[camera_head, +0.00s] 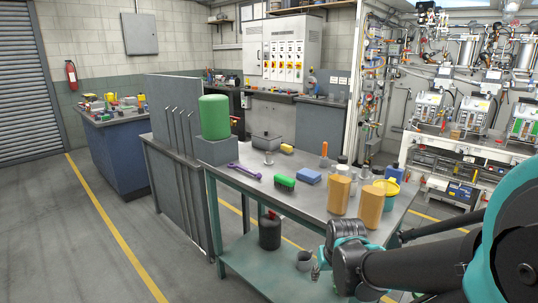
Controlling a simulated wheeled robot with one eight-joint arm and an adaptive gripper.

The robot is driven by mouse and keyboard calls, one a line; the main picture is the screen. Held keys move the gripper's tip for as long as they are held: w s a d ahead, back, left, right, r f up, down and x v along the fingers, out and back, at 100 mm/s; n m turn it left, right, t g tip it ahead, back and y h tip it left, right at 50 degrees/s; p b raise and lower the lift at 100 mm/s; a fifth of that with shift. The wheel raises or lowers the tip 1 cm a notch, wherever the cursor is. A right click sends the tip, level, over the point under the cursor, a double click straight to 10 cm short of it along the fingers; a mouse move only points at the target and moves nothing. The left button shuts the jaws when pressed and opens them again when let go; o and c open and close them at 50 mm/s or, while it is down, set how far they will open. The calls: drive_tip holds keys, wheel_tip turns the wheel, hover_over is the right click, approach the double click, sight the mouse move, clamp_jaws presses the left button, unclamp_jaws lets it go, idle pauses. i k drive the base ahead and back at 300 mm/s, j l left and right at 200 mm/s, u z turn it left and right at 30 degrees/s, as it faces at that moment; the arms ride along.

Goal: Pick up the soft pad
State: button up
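A small blue block (309,176), which looks like a soft pad or sponge, lies on the grey top of the green-framed table (262,193). A smaller yellow pad-like piece (287,148) lies farther back on the same table. I cannot tell from this view which of them is the soft pad. My gripper (318,269) is low at the front of the table, below the tabletop level in the picture and apart from both pads. It is small and mostly turned away, so whether it is open or shut does not show.
A green cylinder (214,117) stands at the table's left end.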

sight(287, 149)
drive_tip(key=i+j+z, duration=0.1)
drive_tip(key=j, duration=0.3)
drive_tip(key=i+j+z, duration=0.15)
drive_tip(key=j, duration=0.25)
drive_tip(key=i+j+z, duration=0.1)
drive_tip(key=j, duration=0.35)
drive_tip(key=i+j+z, duration=0.1)
drive_tip(key=j, duration=0.3)
